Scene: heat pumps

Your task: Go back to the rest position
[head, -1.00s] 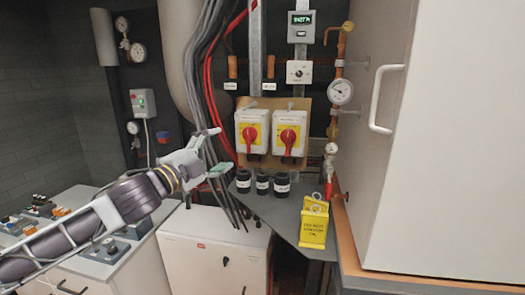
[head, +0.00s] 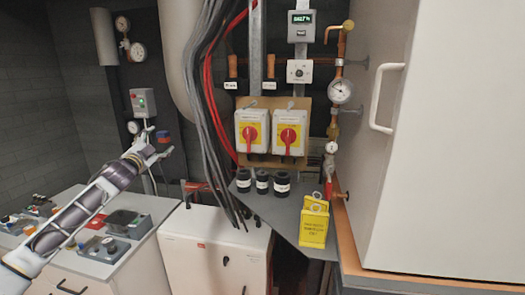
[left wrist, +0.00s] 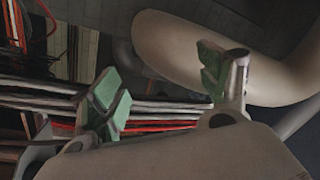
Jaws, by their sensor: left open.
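My left gripper (head: 160,150) is in the middle left of the head view, raised above the left counter and left of the hanging cables. In the left wrist view its two green-padded fingers (left wrist: 165,88) stand wide apart with nothing between them. Behind them are cables (left wrist: 160,115) and a thick beige pipe (left wrist: 190,55). My right gripper is not in view.
Two red-and-yellow rotary switches (head: 252,132) are on the wall panel. A white cabinet door (head: 445,150) fills the right. Devices lie on the left counter (head: 150,205).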

